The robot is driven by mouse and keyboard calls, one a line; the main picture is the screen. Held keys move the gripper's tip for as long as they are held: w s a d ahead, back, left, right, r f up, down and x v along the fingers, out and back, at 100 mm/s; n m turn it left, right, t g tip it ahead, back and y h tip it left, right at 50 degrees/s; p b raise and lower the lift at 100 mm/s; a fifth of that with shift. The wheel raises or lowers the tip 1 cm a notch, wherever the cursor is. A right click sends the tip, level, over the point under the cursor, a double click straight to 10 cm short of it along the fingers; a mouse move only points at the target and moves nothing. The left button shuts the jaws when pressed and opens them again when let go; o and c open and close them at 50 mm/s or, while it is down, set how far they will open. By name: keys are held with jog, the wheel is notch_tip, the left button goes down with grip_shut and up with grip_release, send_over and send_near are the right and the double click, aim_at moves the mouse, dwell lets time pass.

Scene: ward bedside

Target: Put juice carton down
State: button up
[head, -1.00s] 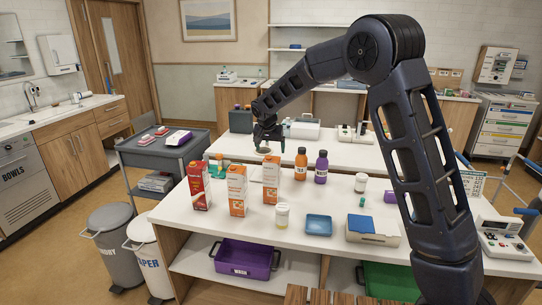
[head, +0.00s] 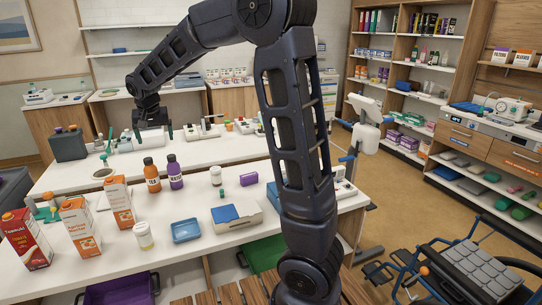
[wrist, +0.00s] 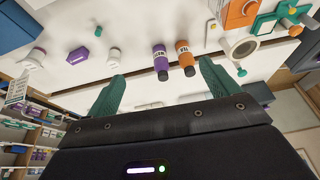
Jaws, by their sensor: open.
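Three juice cartons stand upright at the left of the near white table (head: 200,262) in the head view: a red one (head: 25,242), an orange and white one (head: 80,230) and a second orange and white one (head: 119,205). Part of an orange carton (wrist: 238,12) shows at the top of the wrist view. My gripper (head: 154,131) is open and empty, raised beyond the cartons and to their right. Its two green fingers (wrist: 160,84) are wide apart in the wrist view, with nothing between them.
An orange bottle (head: 152,179) and a purple bottle (head: 175,177) stand right of the cartons. A white jar (head: 143,236), a blue tray (head: 186,230) and a blue-and-white box (head: 235,217) are nearer the front. A wheelchair (head: 450,280) stands at right.

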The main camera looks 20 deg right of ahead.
jog(key=s+d+r, duration=0.3)
jog(key=s+d, duration=0.4)
jog(key=d, duration=0.4)
jog(key=s+d+r, duration=0.2)
jog(key=s+d, duration=0.4)
jog(key=d, duration=0.5)
jog(key=s+d+f, duration=0.2)
jog(key=s+d, duration=0.3)
jog(key=s, duration=0.4)
jog(key=s+d+f, duration=0.2)
jog(key=s+d, duration=0.3)
jog(key=s, duration=0.4)
jog(key=shift+s+f+t, duration=0.15)
jog(key=shift+f+t, duration=0.1)
jog(key=shift+t, duration=0.05)
jog(key=shift+o, duration=0.4)
